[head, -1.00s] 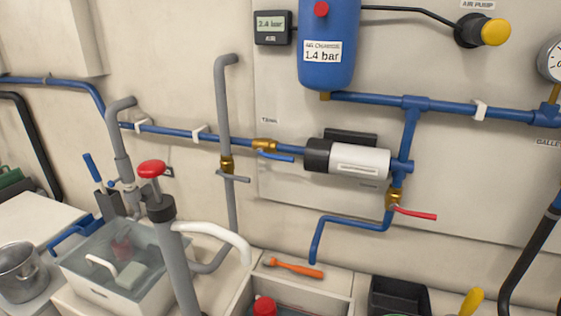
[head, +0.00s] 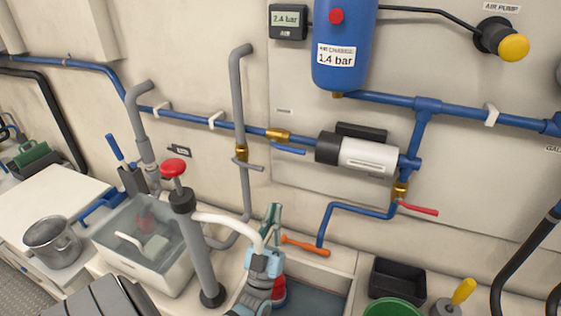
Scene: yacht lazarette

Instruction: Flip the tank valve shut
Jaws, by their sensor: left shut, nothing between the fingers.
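The brass tank valve (head: 278,135) sits in the blue pipe on the wall, below a small label. Its blue lever (head: 288,149) lies roughly along the pipe, just under it. My left gripper (head: 272,212) comes up from the bottom middle, shut and empty. In the picture it is below the lever and apart from it, beside the end of the white pump spout. My right gripper is not in view.
A grey hand pump (head: 183,202) with a red knob stands left of my left arm. An orange-handled tool (head: 305,246) lies to the right. A red-handled valve (head: 400,189) and a white cylinder (head: 368,157) are on the piping. A clear-lidded bin (head: 175,270) stands lower left.

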